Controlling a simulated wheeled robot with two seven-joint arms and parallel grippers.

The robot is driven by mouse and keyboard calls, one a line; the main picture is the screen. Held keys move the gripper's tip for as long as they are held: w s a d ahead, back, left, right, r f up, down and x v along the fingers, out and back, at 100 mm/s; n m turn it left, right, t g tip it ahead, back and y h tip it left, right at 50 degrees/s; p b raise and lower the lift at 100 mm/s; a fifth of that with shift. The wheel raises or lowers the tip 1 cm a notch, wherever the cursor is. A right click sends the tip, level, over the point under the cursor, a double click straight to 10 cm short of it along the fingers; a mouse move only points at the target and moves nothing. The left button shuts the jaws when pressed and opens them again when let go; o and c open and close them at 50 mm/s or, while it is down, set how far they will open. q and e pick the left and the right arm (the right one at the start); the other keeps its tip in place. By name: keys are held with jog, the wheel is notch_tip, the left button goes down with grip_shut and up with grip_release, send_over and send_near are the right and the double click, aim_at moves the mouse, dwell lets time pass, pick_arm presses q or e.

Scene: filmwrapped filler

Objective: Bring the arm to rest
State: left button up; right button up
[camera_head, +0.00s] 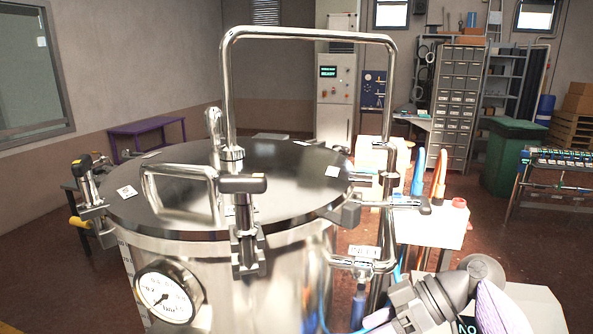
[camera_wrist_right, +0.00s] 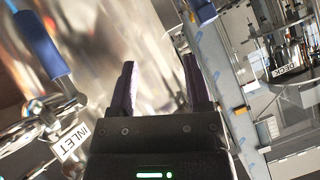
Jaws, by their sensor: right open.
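My right gripper (camera_wrist_right: 162,85) is open in the right wrist view, its two dark fingers apart with nothing between them. Beyond the fingers is the blurred shiny metal of the vessel, close by; I cannot tell the exact gap. In the head view my right arm (camera_head: 430,303) shows at the bottom right, beside the vessel's lower right side; its fingertips cannot be made out there. The large steel vessel (camera_head: 290,250) stands in front of me with its round lid (camera_head: 255,165) down. My left arm and gripper are not in view.
A pressure gauge (camera_head: 168,293) faces me on the vessel's front. Clamps (camera_head: 245,225) and a tall pipe arch (camera_head: 310,35) stick out around the lid. An INLET tag (camera_wrist_right: 75,143) hangs by a pipe left of my fingers. A white cart (camera_head: 435,230) stands right of the vessel.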

jog(key=s+a+f+m+h, duration=0.1)
jog(key=s+f+m+h, duration=0.4)
jog(key=f, duration=0.6)
jog(key=s+d+f+m+t+h, duration=0.2)
jog(key=s+m+h, duration=0.1)
jog(key=s, duration=0.6)
jog(key=s+d+f+m+t+h, duration=0.1)
jog(key=s+f+m+h, duration=0.15)
jog(key=s, duration=0.55)
jog(key=s+d+f+g+b, duration=0.1)
jog(key=s+f+b, duration=0.2)
jog(key=f+b, duration=1.85)
jog(key=s+d+f, duration=0.1)
jog(key=s+f, duration=0.3)
jog(key=f, duration=0.5)
jog(key=s+d+f+g, duration=0.1)
jog(key=s+f, duration=0.4)
jog(key=f, duration=0.5)
jog(key=s+d+f, duration=0.1)
jog(key=s+f, duration=0.4)
jog(key=f, duration=0.5)
jog(key=shift+n+g+h+b, duration=0.3)
jog(key=shift+n+h+b, duration=0.05)
jog(key=shift+h+b, duration=0.1)
